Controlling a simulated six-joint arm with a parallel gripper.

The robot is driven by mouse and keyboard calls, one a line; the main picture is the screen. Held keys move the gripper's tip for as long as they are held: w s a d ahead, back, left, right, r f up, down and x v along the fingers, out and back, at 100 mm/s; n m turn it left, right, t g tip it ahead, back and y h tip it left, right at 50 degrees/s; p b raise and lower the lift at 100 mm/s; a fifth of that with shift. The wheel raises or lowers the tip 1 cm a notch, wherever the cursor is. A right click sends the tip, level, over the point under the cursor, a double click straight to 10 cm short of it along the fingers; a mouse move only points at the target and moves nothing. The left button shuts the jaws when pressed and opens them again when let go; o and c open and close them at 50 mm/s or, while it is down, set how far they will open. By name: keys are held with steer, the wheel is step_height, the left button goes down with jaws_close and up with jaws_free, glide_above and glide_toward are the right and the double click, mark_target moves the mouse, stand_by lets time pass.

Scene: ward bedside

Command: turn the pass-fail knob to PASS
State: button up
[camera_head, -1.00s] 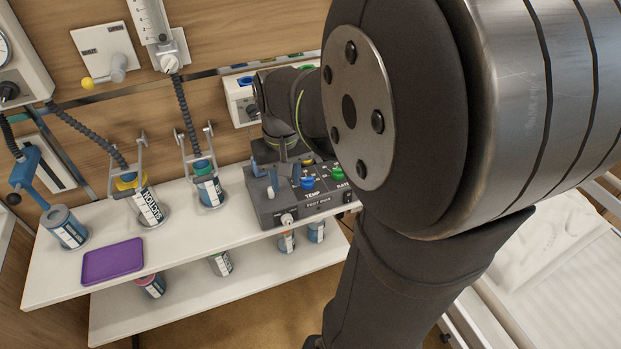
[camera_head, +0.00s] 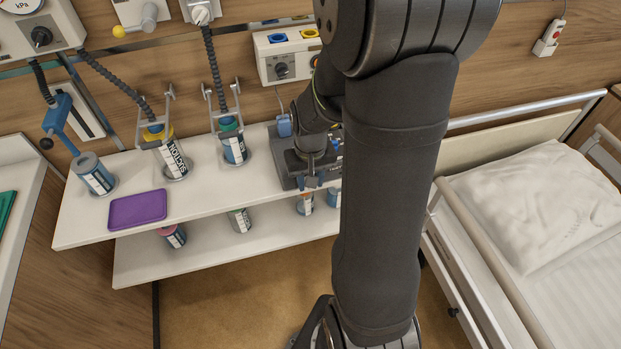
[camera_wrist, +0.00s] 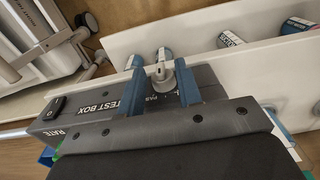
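The grey test box (camera_head: 284,168) stands at the right end of the upper shelf, partly covered by my arm in the head view. In the wrist view the test box (camera_wrist: 90,112) shows its lettered front panel. The pale pass-fail knob (camera_wrist: 161,70) sticks out from this panel, with partly covered lettering beside it. My gripper (camera_wrist: 161,84) is at the panel, with one blue finger on each side of the knob. The fingers are apart, with visible room around the knob. In the head view my gripper (camera_head: 312,182) is at the box front, and the knob cannot be made out.
A black rocker switch (camera_wrist: 57,106) is on the same panel. A purple tray (camera_head: 137,209) and several canisters stand on the upper shelf (camera_head: 205,196). More canisters are on the lower shelf (camera_head: 205,246). A bed (camera_head: 520,215) is at the right.

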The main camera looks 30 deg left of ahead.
steer(key=shift+c, duration=0.4)
steer(key=c, duration=0.6)
steer(key=shift+o, duration=0.2)
steer(key=shift+w+d+f+g+y, duration=0.1)
steer(key=shift+w+d+g+y, duration=0.05)
steer(key=shift+g+y, duration=0.5)
steer(key=shift+w+d+g+y, duration=0.15)
steer(key=shift+d+g+y, duration=0.05)
steer(key=shift+g+y, duration=0.5)
steer(key=shift+w+d+f+g+y, duration=0.1)
steer(key=shift+w+d+g+y, duration=0.05)
steer(key=shift+g+y, duration=0.5)
steer(key=o, duration=0.6)
steer(key=shift+o, duration=0.2)
steer(key=shift+r, duration=0.1)
